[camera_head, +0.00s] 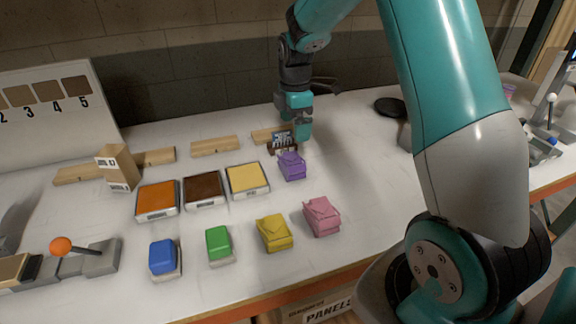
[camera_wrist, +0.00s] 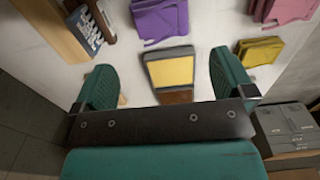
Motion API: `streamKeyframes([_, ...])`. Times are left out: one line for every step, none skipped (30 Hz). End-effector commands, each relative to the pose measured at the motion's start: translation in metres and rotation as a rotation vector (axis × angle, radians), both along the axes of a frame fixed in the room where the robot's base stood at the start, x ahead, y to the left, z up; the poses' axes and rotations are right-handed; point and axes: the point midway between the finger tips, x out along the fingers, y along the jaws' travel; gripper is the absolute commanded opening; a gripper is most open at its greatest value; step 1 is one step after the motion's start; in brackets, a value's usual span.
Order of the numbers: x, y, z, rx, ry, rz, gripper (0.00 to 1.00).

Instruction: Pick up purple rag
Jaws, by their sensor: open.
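The purple rag (camera_head: 292,166) lies folded on the white table, right of the yellow tray and just below my gripper in the head view. It also shows at the top of the wrist view (camera_wrist: 160,18), partly cut by the edge. My gripper (camera_wrist: 168,85) is open and empty, with its two teal fingers wide apart. The rag lies ahead of the fingertips and not between them. In the head view my gripper (camera_head: 302,130) hangs above the back of the table, near a small dark labelled item.
A pink rag (camera_head: 322,217) and a yellow rag (camera_head: 274,233) lie nearer the front edge. Green (camera_head: 218,243) and blue (camera_head: 163,257) blocks stand left of them. Yellow (camera_head: 247,181), brown (camera_head: 203,190) and orange (camera_head: 157,200) trays form a row. The table right of the purple rag is clear.

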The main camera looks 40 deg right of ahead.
Motion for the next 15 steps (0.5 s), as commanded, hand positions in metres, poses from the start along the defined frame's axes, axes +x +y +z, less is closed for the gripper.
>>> streamKeyframes([-0.001,0.001,-0.011,0.002,0.007,0.000,1.00])
streamKeyframes([-0.001,0.001,-0.018,0.002,0.006,0.001,1.00])
streamKeyframes([-0.001,0.001,-0.027,0.002,0.006,0.001,1.00])
streamKeyframes([-0.001,0.001,-0.033,0.001,0.005,0.001,1.00])
streamKeyframes([-0.001,0.001,-0.039,0.001,0.005,0.001,1.00])
streamKeyframes([-0.001,0.001,-0.045,0.001,0.004,0.001,1.00])
streamKeyframes([0.000,0.001,-0.050,0.001,0.003,0.001,1.00])
streamKeyframes([0.000,0.001,-0.054,0.001,0.003,0.001,1.00])
streamKeyframes([0.000,0.002,-0.058,0.002,0.002,0.001,1.00])
streamKeyframes([0.000,0.002,-0.061,0.001,0.001,0.001,1.00])
streamKeyframes([0.000,0.002,-0.063,0.001,0.001,0.001,1.00])
streamKeyframes([0.000,0.002,-0.065,0.001,0.001,0.001,1.00])
streamKeyframes([0.000,0.002,-0.066,0.001,0.001,0.001,1.00])
streamKeyframes([0.000,0.002,-0.068,0.001,0.001,0.001,1.00])
streamKeyframes([0.000,0.003,-0.071,0.002,0.002,0.002,1.00])
